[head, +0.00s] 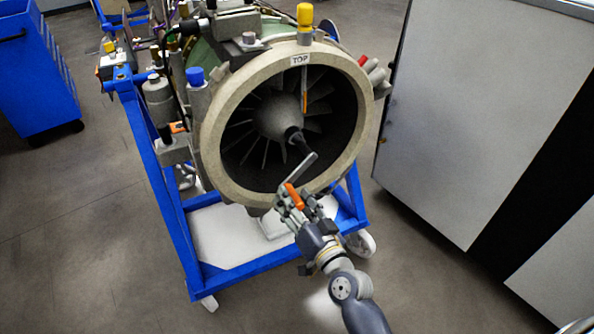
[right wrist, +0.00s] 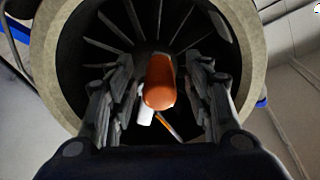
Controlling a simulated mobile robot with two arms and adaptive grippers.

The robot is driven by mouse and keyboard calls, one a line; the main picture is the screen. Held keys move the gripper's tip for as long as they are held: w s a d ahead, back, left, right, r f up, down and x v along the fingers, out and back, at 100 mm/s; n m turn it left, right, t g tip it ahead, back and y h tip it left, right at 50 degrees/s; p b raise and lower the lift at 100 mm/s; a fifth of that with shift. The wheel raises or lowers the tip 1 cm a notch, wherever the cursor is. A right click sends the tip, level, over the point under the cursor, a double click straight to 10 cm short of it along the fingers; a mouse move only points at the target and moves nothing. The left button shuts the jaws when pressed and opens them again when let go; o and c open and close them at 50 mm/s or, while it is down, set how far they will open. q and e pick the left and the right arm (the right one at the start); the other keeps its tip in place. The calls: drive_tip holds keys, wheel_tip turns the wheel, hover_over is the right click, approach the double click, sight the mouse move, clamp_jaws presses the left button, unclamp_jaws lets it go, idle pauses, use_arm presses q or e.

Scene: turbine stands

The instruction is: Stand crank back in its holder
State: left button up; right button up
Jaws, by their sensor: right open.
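The crank (head: 305,165) has a grey arm and an orange handle (head: 294,197). Its dark end meets the centre of the turbine's fan hub (head: 278,120), and its arm slants down toward the lower rim. My right gripper (head: 299,205) is at the orange handle in front of the lower rim. In the right wrist view, the handle (right wrist: 160,82) lies between the two spread fingers, and my right gripper (right wrist: 160,95) is open around it. I cannot tell whether a finger touches it. I cannot make out the crank's holder. My left gripper is out of view.
The turbine's pale front ring (head: 212,140) sits on a blue wheeled stand (head: 160,185). A yellow-topped rod (head: 304,14) stands at the ring's top. A large grey cabinet (head: 470,110) is at right, a blue cart (head: 35,70) at left. Floor at lower left is clear.

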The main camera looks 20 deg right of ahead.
drive_tip(key=shift+r, duration=0.1)
clamp_jaws()
drive_tip(key=shift+s, duration=0.1)
drive_tip(key=shift+s+d, duration=0.15)
drive_tip(key=shift+s, duration=0.25)
idle(0.3)
drive_tip(key=shift+s+d+p, duration=0.15)
drive_tip(key=shift+s+d, duration=0.05)
drive_tip(key=shift+s, duration=0.95)
drive_tip(key=shift+s+d+p, duration=0.15)
drive_tip(key=shift+s, duration=0.95)
